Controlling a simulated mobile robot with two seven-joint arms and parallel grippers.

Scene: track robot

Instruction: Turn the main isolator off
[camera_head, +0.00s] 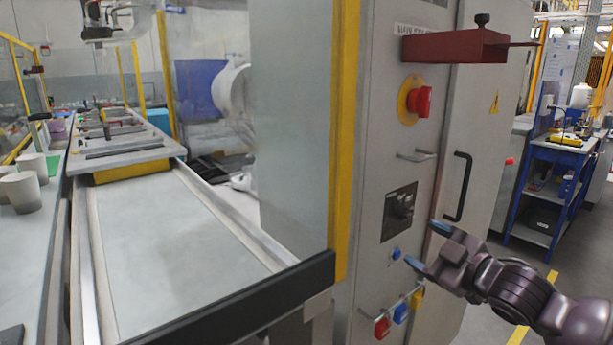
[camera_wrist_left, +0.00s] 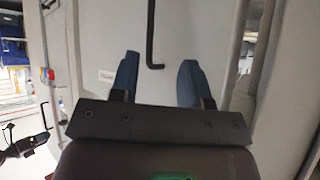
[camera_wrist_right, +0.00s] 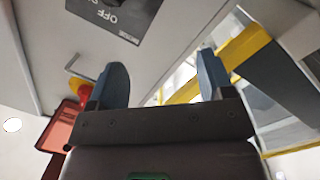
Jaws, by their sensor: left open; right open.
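In the right wrist view part of the black plate (camera_wrist_right: 118,12) shows at the top, with the word OFF; the handle is out of that view. My right gripper (camera_head: 427,246) is open and empty, below and right of the plate, apart from it. Its open fingers show in the right wrist view (camera_wrist_right: 163,75). My left gripper (camera_wrist_left: 157,76) is open and empty, facing a grey panel with a black bent door handle (camera_wrist_left: 152,38); it is outside the head view.
A red knob (camera_head: 421,101) on a yellow disc and a dark red shelf (camera_head: 455,46) sit above the switch. A blue button (camera_head: 395,254) and padlocks in red (camera_head: 383,327), blue and yellow are below it. A yellow post (camera_head: 343,150) and glazed conveyor guard stand left.

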